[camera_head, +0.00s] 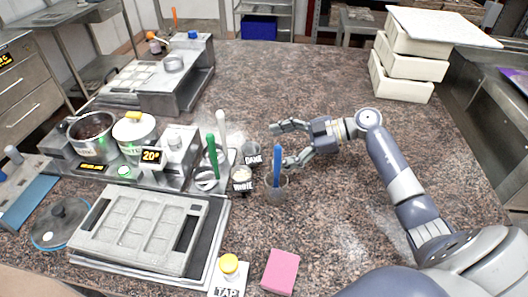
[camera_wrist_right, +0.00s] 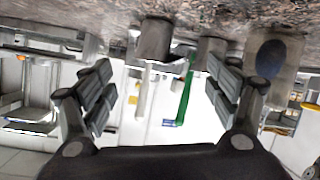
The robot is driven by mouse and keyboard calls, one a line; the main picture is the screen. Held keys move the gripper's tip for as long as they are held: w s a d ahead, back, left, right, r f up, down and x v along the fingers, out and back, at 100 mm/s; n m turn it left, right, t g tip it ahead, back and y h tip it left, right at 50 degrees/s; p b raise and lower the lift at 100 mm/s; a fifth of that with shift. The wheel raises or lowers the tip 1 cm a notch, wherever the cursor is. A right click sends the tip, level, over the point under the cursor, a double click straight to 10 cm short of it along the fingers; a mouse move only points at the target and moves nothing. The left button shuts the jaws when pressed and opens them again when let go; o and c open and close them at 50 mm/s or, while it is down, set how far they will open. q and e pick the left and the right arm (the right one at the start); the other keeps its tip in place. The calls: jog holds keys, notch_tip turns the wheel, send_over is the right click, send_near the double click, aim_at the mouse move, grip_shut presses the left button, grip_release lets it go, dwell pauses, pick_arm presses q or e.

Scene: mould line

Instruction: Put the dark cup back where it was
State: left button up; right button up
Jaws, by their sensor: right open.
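The dark cup (camera_head: 252,156) is a small cup with a DARK label, upright on the speckled counter behind the WHITE cup (camera_head: 242,178). My right gripper (camera_head: 282,146) is open and empty just right of the dark cup, its fingers pointing left towards it. In the right wrist view, which is upside down, the dark cup (camera_wrist_right: 154,40) shows in the gap between the open fingers (camera_wrist_right: 160,85), beyond their tips. Its contents cannot be told. My left gripper is not in view.
A clear beaker (camera_head: 277,190) with a blue spatula stands close below my right gripper. Green and white spatulas (camera_head: 211,155) stand left of the cups.

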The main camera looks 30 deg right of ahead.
jog(key=v, duration=0.6)
jog(key=shift+b, duration=0.4)
